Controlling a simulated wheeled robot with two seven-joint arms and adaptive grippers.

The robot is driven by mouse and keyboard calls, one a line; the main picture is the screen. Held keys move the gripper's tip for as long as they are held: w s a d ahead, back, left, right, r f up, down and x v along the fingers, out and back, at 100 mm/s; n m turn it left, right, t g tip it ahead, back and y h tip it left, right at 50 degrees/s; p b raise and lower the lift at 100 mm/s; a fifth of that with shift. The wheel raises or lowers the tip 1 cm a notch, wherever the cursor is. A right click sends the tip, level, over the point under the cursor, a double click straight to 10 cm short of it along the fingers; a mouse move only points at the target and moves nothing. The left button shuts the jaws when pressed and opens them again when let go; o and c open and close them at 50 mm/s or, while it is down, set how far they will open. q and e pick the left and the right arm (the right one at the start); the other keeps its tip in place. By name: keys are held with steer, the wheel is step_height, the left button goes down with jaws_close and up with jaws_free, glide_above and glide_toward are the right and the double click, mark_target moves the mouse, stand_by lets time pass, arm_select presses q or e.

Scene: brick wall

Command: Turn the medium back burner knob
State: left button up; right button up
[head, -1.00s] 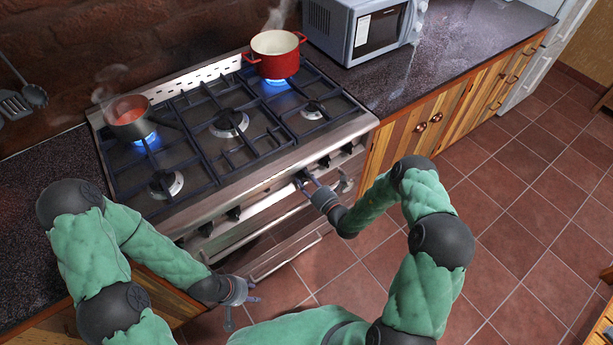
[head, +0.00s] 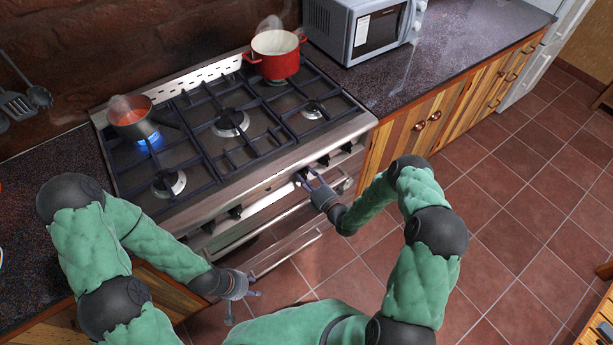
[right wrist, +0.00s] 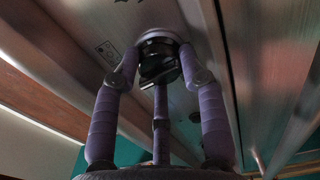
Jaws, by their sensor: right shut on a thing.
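My right gripper (head: 303,178) is at the stove's front panel, shut on a black stove knob. In the right wrist view the knob (right wrist: 158,62) sits between the purple fingers of my right gripper (right wrist: 158,68), on a round base on the metal panel. The back right burner (head: 277,82), under the red pot (head: 276,58), shows no flame. My left gripper (head: 252,292) hangs low in front of the stove, its fingers apart and empty.
A pan of red food (head: 133,118) steams over a blue flame (head: 150,141) on the back left burner. Other black knobs (head: 235,211) line the front panel. A microwave (head: 362,28) stands on the right counter.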

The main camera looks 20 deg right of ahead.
steer(key=shift+m, duration=0.6)
steer(key=o, duration=0.9)
steer(key=shift+s, duration=0.15)
steer(key=v, duration=1.1)
steer(key=shift+s+d, duration=0.15)
steer(key=shift+s, duration=0.25)
